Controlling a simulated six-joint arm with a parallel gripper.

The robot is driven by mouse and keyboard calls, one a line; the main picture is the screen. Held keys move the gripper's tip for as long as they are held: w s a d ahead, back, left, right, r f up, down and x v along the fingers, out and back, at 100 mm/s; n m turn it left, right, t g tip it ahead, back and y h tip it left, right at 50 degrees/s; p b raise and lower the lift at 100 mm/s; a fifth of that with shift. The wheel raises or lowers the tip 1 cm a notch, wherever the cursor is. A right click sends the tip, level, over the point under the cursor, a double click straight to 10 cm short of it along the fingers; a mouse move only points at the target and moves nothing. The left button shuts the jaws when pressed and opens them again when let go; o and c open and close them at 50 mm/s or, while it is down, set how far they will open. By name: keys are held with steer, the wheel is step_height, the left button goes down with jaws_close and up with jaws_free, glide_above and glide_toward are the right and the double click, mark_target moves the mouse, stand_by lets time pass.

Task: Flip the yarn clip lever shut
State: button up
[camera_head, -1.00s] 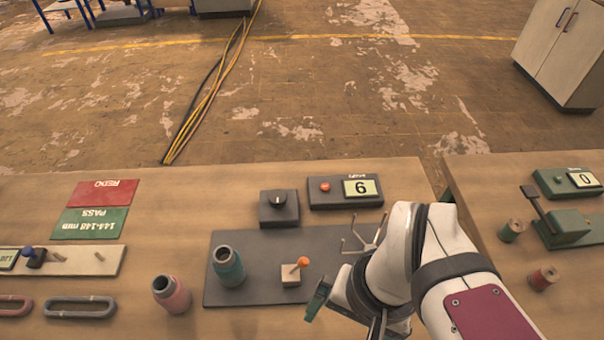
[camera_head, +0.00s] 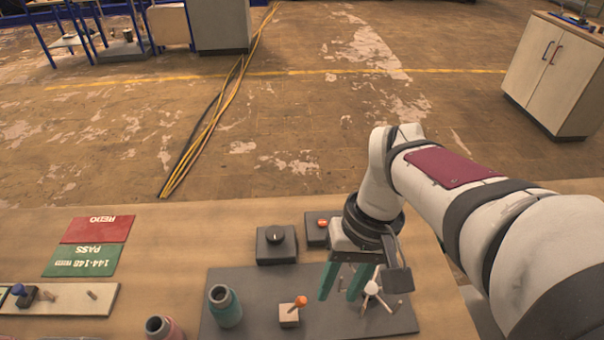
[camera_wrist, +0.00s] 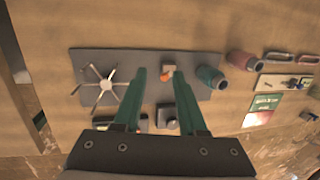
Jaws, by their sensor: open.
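The yarn clip is a small beige block (camera_head: 289,317) with a lever that has an orange tip (camera_head: 300,302). It stands on the dark grey plate (camera_head: 250,280), and the lever sticks up at a tilt. My gripper (camera_head: 341,288) has green fingers, spread apart and empty. It points down over the plate, right of the clip and beside the spoked metal reel (camera_head: 371,289). In the wrist view, the orange tip (camera_wrist: 167,74) appears between my gripper's fingertips (camera_wrist: 160,76), nearer the right finger. I cannot tell the height gap.
A teal bottle-shaped spool (camera_head: 225,307) stands left of the clip, and a pink one (camera_head: 160,328) farther left. A dark box with a knob (camera_head: 277,243) and a partly hidden display box (camera_head: 316,230) stand behind the plate. Red and green cards (camera_head: 97,229) lie at left.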

steer(key=w+d+f+n, duration=0.1)
steer(key=w+n, duration=0.1)
steer(key=w, duration=0.2)
steer(key=w+f+n+g, duration=0.1)
steer(key=w+f+n, duration=0.1)
steer(key=w, duration=0.2)
steer(key=w+d+f+n, duration=0.1)
steer(key=w+f+n, duration=0.1)
steer(key=w, duration=0.2)
steer(key=shift+w+d+n+y, duration=0.15)
steer(key=shift+d+n+y, duration=0.15)
steer(key=shift+d+y, duration=0.1)
jaws_close()
steer(key=shift+w+f+n, duration=0.2)
steer(key=shift+w+n, duration=0.1)
steer(key=shift+w, duration=0.05)
steer(key=shift+f, duration=0.1)
glide_toward(295, 306)
steer(key=w+d+f, duration=0.3)
steer(key=d+f, duration=0.1)
steer(key=f, duration=0.1)
steer(key=s+a, duration=0.2)
steer(key=shift+s+a+f, duration=0.1)
steer(key=shift+s+a, duration=0.25)
steer(key=shift+a, duration=0.1)
